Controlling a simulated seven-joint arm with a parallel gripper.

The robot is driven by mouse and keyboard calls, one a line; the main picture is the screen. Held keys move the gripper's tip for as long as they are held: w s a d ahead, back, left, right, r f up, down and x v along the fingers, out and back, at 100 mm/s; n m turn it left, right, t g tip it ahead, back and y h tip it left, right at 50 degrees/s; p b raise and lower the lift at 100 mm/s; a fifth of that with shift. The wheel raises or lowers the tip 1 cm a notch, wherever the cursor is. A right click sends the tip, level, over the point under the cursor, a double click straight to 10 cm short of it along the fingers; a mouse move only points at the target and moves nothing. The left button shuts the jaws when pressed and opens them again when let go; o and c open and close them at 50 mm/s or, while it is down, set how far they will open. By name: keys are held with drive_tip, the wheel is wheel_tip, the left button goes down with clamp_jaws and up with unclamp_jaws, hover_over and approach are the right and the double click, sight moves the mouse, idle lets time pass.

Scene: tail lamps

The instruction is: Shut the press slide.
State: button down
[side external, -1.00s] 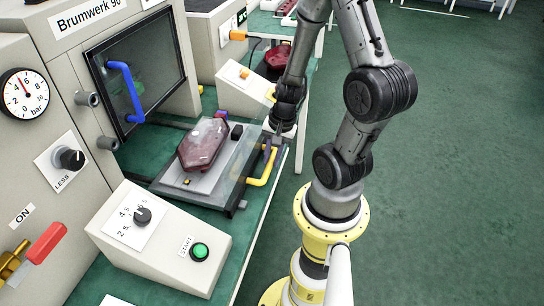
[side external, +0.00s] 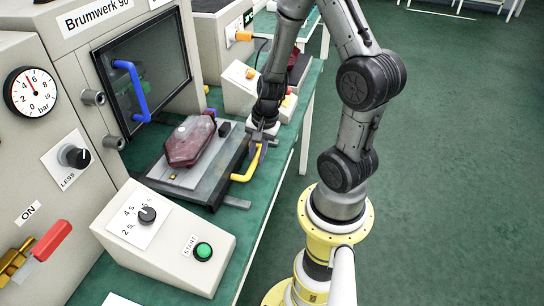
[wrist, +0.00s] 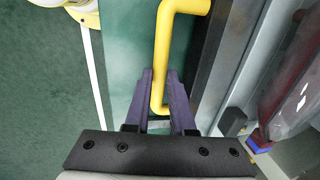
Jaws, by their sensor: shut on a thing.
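The press slide (side external: 212,178) is a dark grey plate, part-way out of the press (side external: 160,75) at the left. A dark red tail lamp (side external: 187,145) lies on it. The slide has a yellow handle (side external: 246,170) on its outer edge. My gripper (side external: 260,142) is shut on the far end of this handle. In the wrist view, my two purple fingers (wrist: 160,82) stand on either side of the yellow bar (wrist: 161,50). The slide's edge (wrist: 212,65) runs beside them on the right. The inner end of the slide is hidden by the press and control box.
A control box (side external: 168,232) with a dial and green start button (side external: 203,251) stands in front of the slide. A blue handle (side external: 132,90) is on the dark press door. A rail end (side external: 236,203) juts out near the slide. Green floor is clear at right.

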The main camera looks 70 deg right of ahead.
drive_tip(key=w, duration=2.1)
drive_tip(key=shift+w+r, duration=0.1)
drive_tip(key=shift+w, duration=0.05)
drive_tip(key=c, duration=0.8)
unclamp_jaws()
drive_tip(key=shift+o, duration=0.2)
drive_tip(key=s+r, duration=0.1)
drive_tip(key=r, duration=0.3)
drive_tip(key=s+r, duration=0.1)
drive_tip(key=r, duration=0.4)
drive_tip(key=s+r, duration=0.1)
drive_tip(key=r, duration=0.3)
drive_tip(key=shift+r, duration=0.2)
drive_tip(key=shift+w+a, duration=0.1)
